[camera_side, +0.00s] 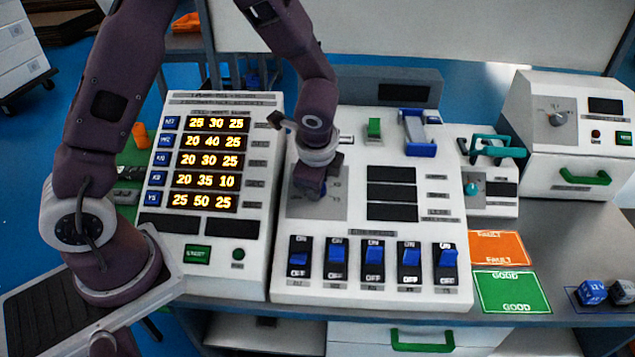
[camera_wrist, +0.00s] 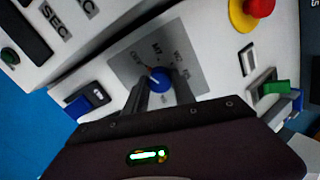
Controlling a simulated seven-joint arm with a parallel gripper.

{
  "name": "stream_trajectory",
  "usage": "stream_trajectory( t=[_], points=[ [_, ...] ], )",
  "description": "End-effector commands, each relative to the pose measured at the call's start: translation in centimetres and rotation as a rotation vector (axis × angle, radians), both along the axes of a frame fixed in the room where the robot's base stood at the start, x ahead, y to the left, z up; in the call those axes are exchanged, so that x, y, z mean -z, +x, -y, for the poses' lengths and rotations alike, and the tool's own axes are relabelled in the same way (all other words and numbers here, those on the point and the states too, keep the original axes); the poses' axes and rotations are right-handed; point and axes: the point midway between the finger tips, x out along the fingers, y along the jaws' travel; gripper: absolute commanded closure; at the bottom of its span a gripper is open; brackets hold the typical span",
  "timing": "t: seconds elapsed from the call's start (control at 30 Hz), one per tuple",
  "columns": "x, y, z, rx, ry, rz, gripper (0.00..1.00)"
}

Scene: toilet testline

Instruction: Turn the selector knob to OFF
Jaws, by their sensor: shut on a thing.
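The white line points toward the upper left of that picture. In the side view my gripper (camera_side: 308,190) is over the grey plate (camera_side: 318,205) on the middle white panel and hides the knob.
A row of several blue rocker switches (camera_side: 373,256) stands in front of the plate. A display panel (camera_side: 212,165) with lit numbers is to the left. A red button on a yellow base (camera_wrist: 252,12) and a green switch (camera_wrist: 273,88) show in the wrist view.

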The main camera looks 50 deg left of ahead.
Motion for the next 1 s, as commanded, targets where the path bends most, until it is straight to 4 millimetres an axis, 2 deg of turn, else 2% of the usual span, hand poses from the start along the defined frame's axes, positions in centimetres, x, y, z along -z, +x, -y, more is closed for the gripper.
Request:
stream_trajectory(
  t=[0.57,0.6,0.67,1.0],
  points=[
    [-0.08,0.03,-0.02,-0.027,-0.009,0.010,1.00],
    [-0.08,0.03,-0.02,-0.027,-0.009,0.010,0.61],
    [-0.08,0.03,-0.01,-0.027,-0.009,0.010,0.49],
    [-0.33,-0.03,0.09,-0.027,-0.009,0.010,0.47]
  ],
)
